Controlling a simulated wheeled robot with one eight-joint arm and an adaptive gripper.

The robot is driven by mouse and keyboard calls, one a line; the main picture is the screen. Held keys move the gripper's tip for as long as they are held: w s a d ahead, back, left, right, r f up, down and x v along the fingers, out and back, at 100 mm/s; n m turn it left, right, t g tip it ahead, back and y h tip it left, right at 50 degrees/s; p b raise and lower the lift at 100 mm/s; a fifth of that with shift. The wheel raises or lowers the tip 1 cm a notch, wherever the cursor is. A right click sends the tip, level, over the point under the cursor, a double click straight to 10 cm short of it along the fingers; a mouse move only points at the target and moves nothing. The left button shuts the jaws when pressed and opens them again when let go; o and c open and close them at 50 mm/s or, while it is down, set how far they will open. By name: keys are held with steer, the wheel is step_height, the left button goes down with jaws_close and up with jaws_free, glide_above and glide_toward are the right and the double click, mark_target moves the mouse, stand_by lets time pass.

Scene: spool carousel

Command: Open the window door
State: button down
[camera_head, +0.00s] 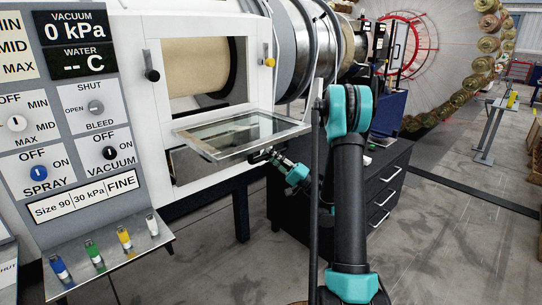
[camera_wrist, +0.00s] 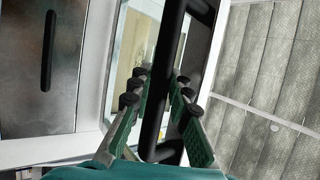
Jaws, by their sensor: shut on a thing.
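The window door (camera_head: 225,133) is a glass pane in a pale frame. In the head view it stands swung out from the white machine front, lying nearly flat at the lower edge of the window opening (camera_head: 205,85). My gripper (camera_head: 268,156) is at the door's outer edge, just below the pane. In the wrist view, my gripper (camera_wrist: 160,78) has its green-padded fingers on both sides of a long black handle bar (camera_wrist: 172,28) and is shut on it. The handle is mostly hidden in the head view.
Two small latch knobs, one black (camera_head: 152,75) and one yellow (camera_head: 269,62), sit beside the opening. A control panel (camera_head: 70,130) is at the left, with a shelf of coloured plugs (camera_head: 110,250) below. A dark drawer cabinet (camera_head: 385,190) stands behind my arm.

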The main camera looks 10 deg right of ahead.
mark_target(270, 138)
steer(key=shift+a+f, duration=0.1)
steer(key=shift+f, duration=0.2)
steer(key=c, duration=1.4)
jaws_free()
steer(key=shift+r, duration=5.05)
steer(key=shift+w+f, duration=0.1)
